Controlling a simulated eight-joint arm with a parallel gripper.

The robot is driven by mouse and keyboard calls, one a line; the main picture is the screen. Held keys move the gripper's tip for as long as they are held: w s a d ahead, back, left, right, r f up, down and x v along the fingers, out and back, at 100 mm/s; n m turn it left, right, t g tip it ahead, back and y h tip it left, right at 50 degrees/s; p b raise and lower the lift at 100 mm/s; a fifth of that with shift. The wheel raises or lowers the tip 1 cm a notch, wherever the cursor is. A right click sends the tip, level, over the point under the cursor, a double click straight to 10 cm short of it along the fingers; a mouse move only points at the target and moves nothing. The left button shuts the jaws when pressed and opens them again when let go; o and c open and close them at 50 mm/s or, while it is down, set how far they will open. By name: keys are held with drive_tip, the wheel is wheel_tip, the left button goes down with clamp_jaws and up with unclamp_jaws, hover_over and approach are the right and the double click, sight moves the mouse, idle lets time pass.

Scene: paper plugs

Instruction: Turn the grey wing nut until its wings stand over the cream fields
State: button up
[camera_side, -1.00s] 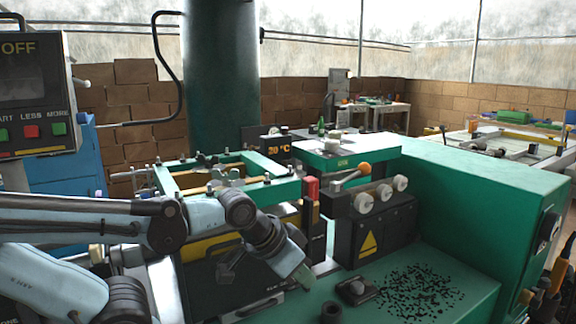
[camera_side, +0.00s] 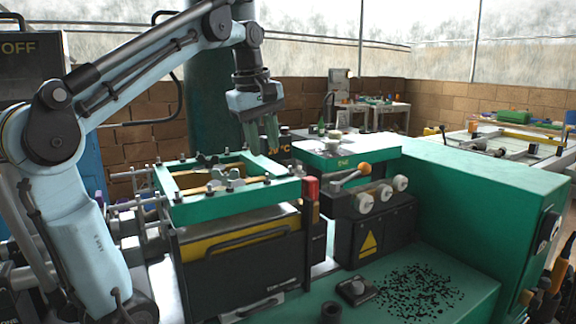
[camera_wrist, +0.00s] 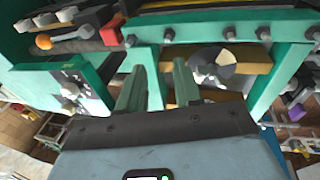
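The grey wing nut (camera_side: 222,176) sits inside the green frame (camera_side: 236,204), on its yellow crossbar. In the wrist view, the wing nut (camera_wrist: 206,71) is small and lies over a round disc (camera_wrist: 225,58) with dark and pale fields. I cannot tell exactly how its wings line up with the cream fields. My gripper (camera_side: 262,146) points down in the air above and behind the frame's right part. Its two green fingers are apart with nothing between them. In the wrist view, my gripper (camera_wrist: 162,60) is open to the left of the disc.
Bolts stand up along the green frame. An orange-knobbed lever (camera_side: 364,169) and white knobs (camera_side: 383,192) are to its right, beside a red block (camera_side: 311,187). Black bits (camera_side: 420,290) lie on the green bench at front right.

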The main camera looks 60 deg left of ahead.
sight(226, 177)
drive_tip(key=s+a+r+n+g+h, duration=0.1)
drive_tip(key=s+a+r+n+g, duration=0.1)
drive_tip(key=s+a+r+n, duration=0.65)
drive_tip(key=shift+w+d+f+n, duration=0.4)
drive_tip(key=shift+f+n, duration=0.05)
drive_tip(key=shift+f, duration=2.05)
drive_tip(key=shift+w+d+f+n, duration=0.35)
drive_tip(key=shift+d+f+n, duration=0.1)
drive_tip(key=shift+f, duration=2)
drive_tip(key=shift+w+d+f+n, duration=0.35)
drive_tip(key=shift+w+f+n, duration=0.1)
drive_tip(key=shift+f, duration=2.05)
drive_tip(key=shift+c, duration=0.3)
clamp_jaws()
